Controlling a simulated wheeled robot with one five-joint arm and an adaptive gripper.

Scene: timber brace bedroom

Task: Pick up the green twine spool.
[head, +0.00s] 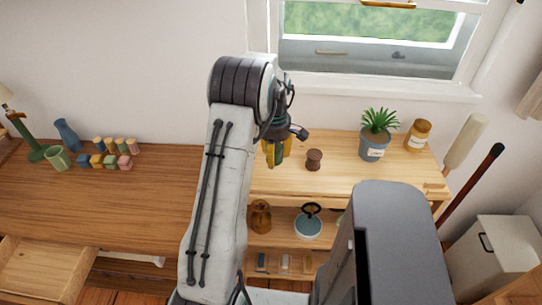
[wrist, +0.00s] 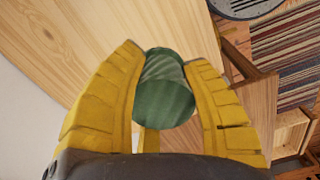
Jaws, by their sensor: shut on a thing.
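The green twine spool (wrist: 164,95) is between the two yellow fingers of my gripper (wrist: 172,100) in the wrist view, with a finger on each side of it. My gripper is shut on it. In the head view my gripper (head: 277,155) points down over the left part of the light wooden shelf top (head: 335,182). A small green part of the spool (head: 278,154) shows between the fingers there. The gap between spool and shelf top cannot be told clearly.
A brown spool (head: 314,160) stands just right of my gripper. A potted plant (head: 376,148) and an amber jar (head: 417,136) are further right. A brown desk (head: 120,200) with small blocks, cups and a blue vase (head: 68,136) lies left. The window (head: 370,60) is behind.

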